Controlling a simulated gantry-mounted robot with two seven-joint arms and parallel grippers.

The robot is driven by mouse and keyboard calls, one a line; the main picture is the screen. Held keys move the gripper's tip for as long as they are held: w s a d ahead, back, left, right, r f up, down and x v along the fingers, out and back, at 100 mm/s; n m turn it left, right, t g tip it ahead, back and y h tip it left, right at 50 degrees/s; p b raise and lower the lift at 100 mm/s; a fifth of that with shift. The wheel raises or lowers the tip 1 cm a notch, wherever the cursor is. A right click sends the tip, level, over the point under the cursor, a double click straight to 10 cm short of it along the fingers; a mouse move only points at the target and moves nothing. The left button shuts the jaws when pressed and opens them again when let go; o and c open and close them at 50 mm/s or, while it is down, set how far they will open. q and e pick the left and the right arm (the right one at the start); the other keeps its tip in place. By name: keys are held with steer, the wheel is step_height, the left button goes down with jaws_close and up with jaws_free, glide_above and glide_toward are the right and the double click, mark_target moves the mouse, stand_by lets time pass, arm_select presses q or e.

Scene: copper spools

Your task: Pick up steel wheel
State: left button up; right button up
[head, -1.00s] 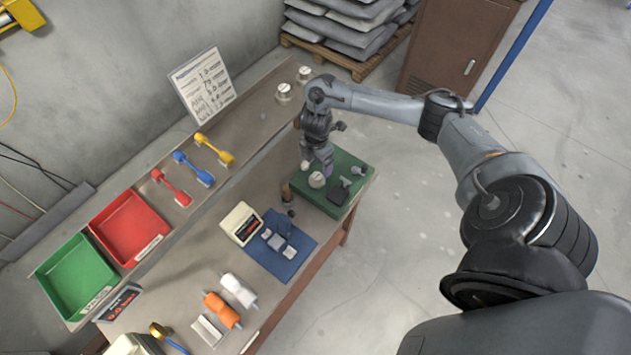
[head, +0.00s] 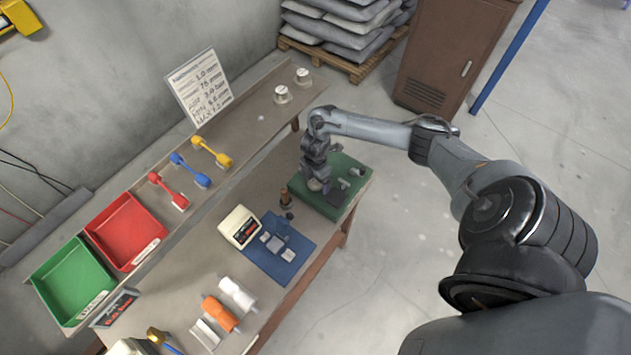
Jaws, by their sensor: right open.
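My right gripper (head: 316,178) comes in from the right and points down at the left part of the green board (head: 320,209). It is open. A round, pale metal piece (head: 315,185), which looks like the steel wheel, sits on the board right under the fingertips and is mostly hidden by them. I cannot tell whether the fingers touch it or stand around it. My left gripper is not in view.
Small grey metal parts (head: 357,171) and a dark block (head: 334,198) lie close by on the green board. A copper spool (head: 285,197), a blue mat (head: 291,267) and a white scale (head: 237,226) are left of it. Floor to the right is clear.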

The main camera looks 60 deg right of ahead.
steer(key=shift+c, duration=0.3)
steer(key=c, duration=1.2)
steer(key=shift+r, duration=0.15)
steer(key=shift+r, duration=0.45)
steer(key=r, duration=0.1)
steer(key=s+r, duration=0.1)
steer(key=r, duration=0.1)
steer(key=shift+d+r, duration=0.15)
steer(key=shift+r, duration=0.05)
steer(key=shift+s+d+r, duration=0.45)
steer(key=shift+s+r, duration=0.6)
steer(key=shift+s, duration=0.65)
steer(key=shift+s+d+r, duration=0.45)
steer(key=shift+s+r, duration=0.65)
steer(key=shift+s, duration=0.6)
steer(key=shift+s+d+r, duration=0.45)
steer(key=shift+s+r, duration=0.6)
steer(key=shift+s, duration=0.65)
